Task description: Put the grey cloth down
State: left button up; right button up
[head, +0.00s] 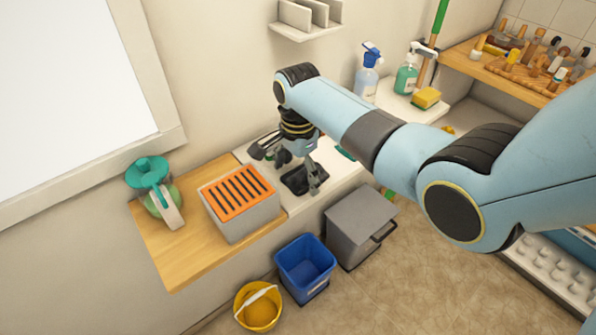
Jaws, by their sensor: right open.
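My right arm comes in from the right, and my right gripper (287,165) points down over the white counter section by the wall. It is open, and no cloth shows between its fingers. A dark, flat patch (296,182) lies just below the gripper on the white surface. I cannot tell whether it is the grey cloth or part of the counter, and the gripper partly hides it. No other grey cloth can be made out. My left gripper is not in view.
An orange-topped grey box (242,222) and a green-lidded jug (160,200) stand on the wooden counter (180,262) at left. A blue bin (305,262), yellow bucket (258,308) and grey bin (352,215) stand below.

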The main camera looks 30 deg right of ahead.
aim_at(298, 173)
jog(key=shift+r, duration=0.1)
notch_tip(298, 173, up, 12)
dwell(0.4)
dwell(0.4)
jog(key=s+f+n+t, duration=0.1)
jog(key=s+f+n, duration=0.2)
jog(key=s+n, duration=0.65)
jog(key=s+r+n+t, duration=0.1)
jog(key=s+r+n, duration=0.15)
jog(key=s, duration=0.25)
jog(key=s+a+r+n+t, duration=0.1)
jog(key=s+r+n, duration=0.15)
jog(key=s, duration=0.35)
jog(key=s+r+n+t, duration=0.1)
jog(key=s+n, duration=0.3)
jog(key=s, duration=0.1)
notch_tip(298, 173, down, 34)
jog(key=d+g+h+b, duration=0.1)
jog(key=d+g+b, duration=0.1)
jog(key=b, duration=0.7)
jog(key=s+f+b, duration=0.4)
jog(key=s+f, duration=0.6)
jog(key=f, duration=0.3)
jog(key=s+d+f+g+b, duration=0.1)
jog(key=s+f+b, duration=0.4)
jog(key=s+f, duration=0.4)
notch_tip(298, 173, down, 5)
jog(key=shift+s+d+f+m+b, duration=0.15)
jog(key=shift+s+d+m+b, duration=0.15)
jog(key=shift+s+m, duration=0.15)
